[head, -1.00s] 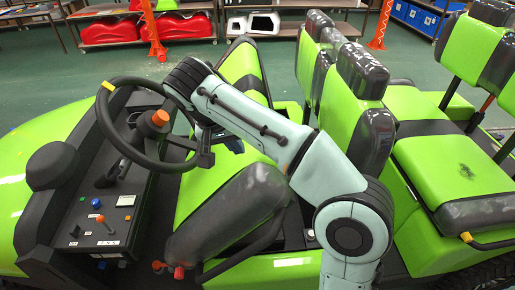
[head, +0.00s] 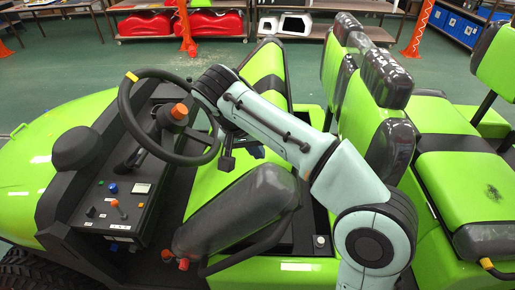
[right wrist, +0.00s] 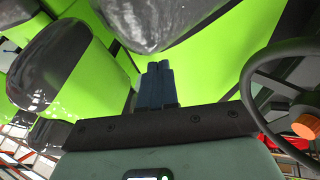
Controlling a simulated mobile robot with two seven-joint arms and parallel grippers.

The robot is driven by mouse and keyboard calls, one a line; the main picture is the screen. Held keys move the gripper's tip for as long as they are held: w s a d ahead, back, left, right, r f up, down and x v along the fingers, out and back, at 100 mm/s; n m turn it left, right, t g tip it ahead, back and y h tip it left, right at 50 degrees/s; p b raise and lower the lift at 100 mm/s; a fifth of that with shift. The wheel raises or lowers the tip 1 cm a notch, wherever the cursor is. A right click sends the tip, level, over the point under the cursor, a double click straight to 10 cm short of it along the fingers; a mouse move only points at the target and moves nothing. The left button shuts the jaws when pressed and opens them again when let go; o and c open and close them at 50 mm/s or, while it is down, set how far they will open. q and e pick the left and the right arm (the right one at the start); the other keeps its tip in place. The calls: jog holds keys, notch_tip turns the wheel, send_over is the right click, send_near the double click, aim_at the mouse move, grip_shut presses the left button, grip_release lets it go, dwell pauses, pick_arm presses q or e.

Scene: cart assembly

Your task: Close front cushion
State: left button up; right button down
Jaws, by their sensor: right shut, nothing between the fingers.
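The front cushion (head: 240,210), green with a thick dark grey shiny edge, stands tilted up behind the steering wheel in the head view, its dark edge facing the near side. My right arm reaches over the cart from the lower right. My right gripper (head: 228,160) is above and behind the cushion's dark edge, close to the wheel; its fingertips are partly hidden. In the right wrist view the blue-grey fingers (right wrist: 160,83) are together with nothing between them, and a green cushion with a dark shiny edge lies just beyond them. Contact cannot be told. My left gripper is not seen.
The black steering wheel (head: 170,118) is close to the right gripper on the left. The dashboard (head: 128,188) has several knobs. Green-and-grey seat backs (head: 370,110) stand to the right of my arm. Shelves with red parts (head: 180,24) are far behind.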

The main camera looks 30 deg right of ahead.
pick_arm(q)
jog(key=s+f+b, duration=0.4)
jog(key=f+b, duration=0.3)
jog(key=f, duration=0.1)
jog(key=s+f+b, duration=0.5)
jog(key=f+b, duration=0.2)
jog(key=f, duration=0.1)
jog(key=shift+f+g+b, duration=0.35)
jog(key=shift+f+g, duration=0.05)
pick_arm(e)
jog(key=s+d+f+t+y, duration=0.1)
jog(key=s+d+f, duration=0.4)
jog(key=d+f, duration=0.3)
jog(key=s+d+f+t+y, duration=0.1)
jog(key=s+d+f+y, duration=0.1)
jog(key=s+d+f, duration=0.4)
jog(key=d+f, duration=0.2)
jog(key=d, duration=0.2)
jog(key=shift+s+m+y, duration=0.15)
jog(key=shift+m+y, duration=0.15)
jog(key=shift+m, duration=0.1)
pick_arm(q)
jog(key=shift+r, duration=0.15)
pick_arm(e)
jog(key=shift+d+r, duration=0.1)
jog(key=shift+r, duration=0.05)
